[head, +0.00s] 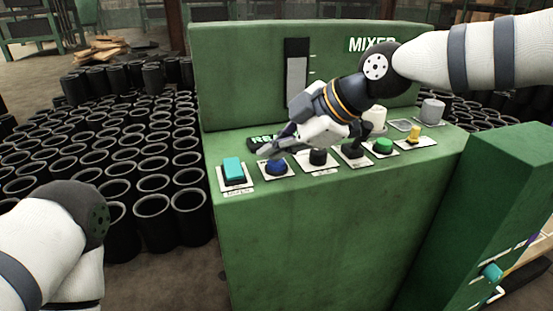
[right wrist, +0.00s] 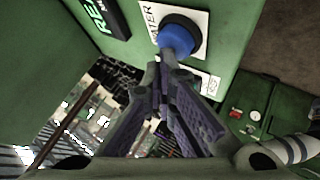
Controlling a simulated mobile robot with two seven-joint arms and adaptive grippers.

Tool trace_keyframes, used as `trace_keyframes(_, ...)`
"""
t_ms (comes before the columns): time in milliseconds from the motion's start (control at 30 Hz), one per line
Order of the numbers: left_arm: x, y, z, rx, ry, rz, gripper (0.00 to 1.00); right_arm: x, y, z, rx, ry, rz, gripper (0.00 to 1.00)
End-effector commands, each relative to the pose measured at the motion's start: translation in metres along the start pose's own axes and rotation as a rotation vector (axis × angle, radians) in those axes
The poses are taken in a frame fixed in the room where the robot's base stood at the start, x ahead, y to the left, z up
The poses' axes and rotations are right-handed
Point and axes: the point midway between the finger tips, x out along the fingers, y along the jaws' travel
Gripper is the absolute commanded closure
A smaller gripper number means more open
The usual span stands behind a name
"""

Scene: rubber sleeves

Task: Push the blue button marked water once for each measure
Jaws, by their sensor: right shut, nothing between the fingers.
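The blue button (head: 277,168) sits on a white plate on the green mixer's sloped top, second from the left. In the right wrist view the blue button (right wrist: 178,36) is a round dome, and its plate shows part of the word WATER. My right gripper (head: 268,152) is shut and empty, with its fingertips at the button. In the right wrist view the closed fingertips (right wrist: 164,62) overlap the button's near edge; I cannot tell whether they touch it. My left arm shows at the lower left, but its gripper is out of view.
A teal square button (head: 233,170) is left of the blue one. A black knob (head: 318,157), a green button (head: 383,147) and a yellow switch (head: 415,134) lie to the right. A gauge (head: 297,78) is on the upright panel. Black rubber sleeves (head: 98,152) crowd the floor at left.

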Motion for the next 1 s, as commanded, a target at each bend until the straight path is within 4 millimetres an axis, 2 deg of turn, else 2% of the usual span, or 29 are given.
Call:
trace_keyframes(367, 0.000, 0.000, 0.000, 0.000, -0.001, 0.000, 1.00, 0.002, -0.001, 0.001, 0.000, -0.001, -0.002, 1.00)
trace_keyframes(733, -0.005, 0.000, -0.003, 0.000, 0.015, 0.001, 1.00, -0.011, 0.007, -0.008, -0.002, -0.001, 0.000, 1.00)
trace_keyframes(1000, -0.004, 0.000, -0.003, 0.000, 0.014, 0.000, 1.00, -0.011, 0.008, -0.008, 0.000, -0.001, -0.001, 1.00)
